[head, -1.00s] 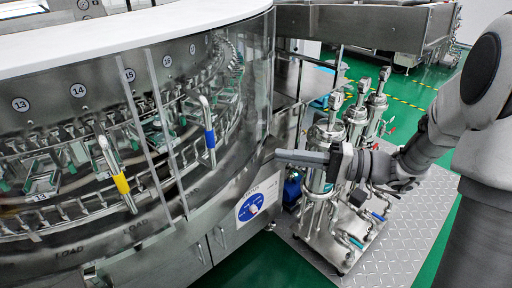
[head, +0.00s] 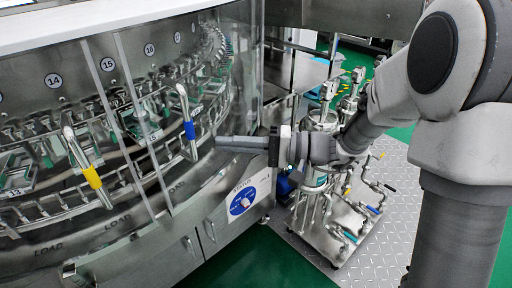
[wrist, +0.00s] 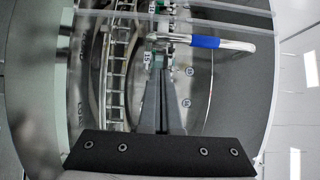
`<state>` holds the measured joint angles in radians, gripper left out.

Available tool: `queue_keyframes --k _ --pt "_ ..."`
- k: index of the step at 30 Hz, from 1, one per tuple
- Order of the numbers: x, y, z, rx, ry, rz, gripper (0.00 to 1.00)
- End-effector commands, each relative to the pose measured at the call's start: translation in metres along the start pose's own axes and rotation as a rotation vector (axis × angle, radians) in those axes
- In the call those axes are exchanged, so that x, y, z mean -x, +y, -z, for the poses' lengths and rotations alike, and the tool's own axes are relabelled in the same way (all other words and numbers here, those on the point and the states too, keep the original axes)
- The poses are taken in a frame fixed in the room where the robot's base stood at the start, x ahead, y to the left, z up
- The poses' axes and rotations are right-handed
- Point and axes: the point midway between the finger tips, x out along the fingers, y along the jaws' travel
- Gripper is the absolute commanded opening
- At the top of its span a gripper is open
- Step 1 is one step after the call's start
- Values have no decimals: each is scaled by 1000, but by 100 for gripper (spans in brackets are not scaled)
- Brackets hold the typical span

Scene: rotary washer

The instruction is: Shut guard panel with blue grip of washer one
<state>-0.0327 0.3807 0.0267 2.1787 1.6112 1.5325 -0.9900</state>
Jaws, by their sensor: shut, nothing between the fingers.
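Washer one is a large round steel machine with clear curved guards. The blue grip (head: 189,130) is a blue band on a bent metal handle, on the clear guard panel (head: 215,95) right of the yellow-grip handle. Two upright clear edges stand between the handles; I cannot tell whether they bound a gap or an overlap. My gripper (head: 222,142) is shut and empty, pointing left, to the right of the blue handle's lower end. In the wrist view, the blue grip (wrist: 205,42) lies across, beyond and right of my fingertips (wrist: 164,78). No contact shows.
The yellow-grip handle (head: 91,177) is on the guard to the left. A blue-and-white dial plate (head: 241,201) is on the lower housing below my gripper. A steel pump cart (head: 330,215) stands on the tread plate below my arm. Green floor is clear in front.

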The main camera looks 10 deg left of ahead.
Motion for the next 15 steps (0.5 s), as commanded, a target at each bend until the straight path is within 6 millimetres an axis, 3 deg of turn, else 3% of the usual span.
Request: queue_keyframes --k 6,15 --pt "-19 1 -22 0 0 0 0" --pt "-24 0 -27 -1 2 0 0"
